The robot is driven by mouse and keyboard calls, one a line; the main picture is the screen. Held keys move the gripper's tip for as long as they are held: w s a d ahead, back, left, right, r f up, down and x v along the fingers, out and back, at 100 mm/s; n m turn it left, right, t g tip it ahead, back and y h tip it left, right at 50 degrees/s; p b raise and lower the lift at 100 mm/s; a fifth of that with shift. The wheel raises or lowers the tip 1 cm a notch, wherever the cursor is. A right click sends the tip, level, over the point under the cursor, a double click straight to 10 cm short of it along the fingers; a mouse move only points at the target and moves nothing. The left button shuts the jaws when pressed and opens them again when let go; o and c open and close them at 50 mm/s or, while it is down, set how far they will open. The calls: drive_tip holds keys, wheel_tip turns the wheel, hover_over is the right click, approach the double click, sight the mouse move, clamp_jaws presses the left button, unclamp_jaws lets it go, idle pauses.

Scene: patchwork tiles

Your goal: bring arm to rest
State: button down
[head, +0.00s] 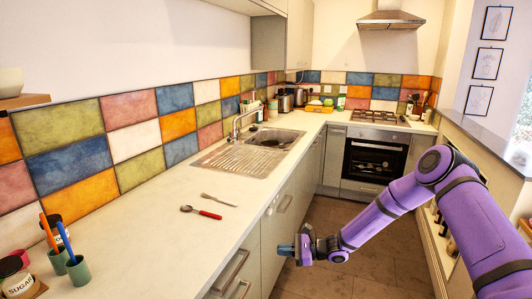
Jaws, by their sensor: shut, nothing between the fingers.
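My purple arm reaches in from the right side of the head view and bends down to the left. My gripper (288,249) is at its end, in front of the grey drawer fronts, beside the counter's front edge and over the brown floor. The gripper is shut and holds nothing. It looks apart from the counter, though the exact gap is hard to tell.
The pale counter (150,235) holds a red-handled spoon (201,212), a fork (219,200), green cups (77,268) with brushes and a sugar jar (15,277). A sink (250,150) and an oven (375,160) are farther back. Floor (345,225) shows clear between the cabinets.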

drive_tip(key=s+d+r+n+g+h, duration=0.1)
drive_tip(key=s+d+r+n+h, duration=0.3)
drive_tip(key=r, duration=0.6)
drive_tip(key=s+d+r+n+g+h, duration=0.15)
drive_tip(key=s+r+n, duration=0.35)
drive_tip(key=r, duration=0.5)
drive_tip(key=s+d+r+n+g+h, duration=0.1)
drive_tip(key=s+d+r+n+h, duration=0.25)
drive_tip(key=s+r, duration=0.45)
drive_tip(key=s+d+r+n+t+h, duration=0.1)
drive_tip(key=s+d+r+t+h, duration=0.1)
drive_tip(key=s+d+r, duration=0.3)
drive_tip(key=s+d+r+n+t+h, duration=0.1)
drive_tip(key=s+d+r, duration=0.4)
drive_tip(key=s, duration=0.5)
drive_tip(key=s+d+r+n+t+h, duration=0.1)
drive_tip(key=s+d+r+t+h, duration=0.2)
drive_tip(key=s, duration=0.5)
wheel_tip(320, 180, up, 2)
drive_tip(key=shift+s+d+r+t+h, duration=0.1)
drive_tip(key=shift+s+d+t+h, duration=0.2)
drive_tip(key=shift+d+h, duration=0.6)
drive_tip(key=shift+w+d, duration=0.1)
drive_tip(key=shift+d, duration=0.1)
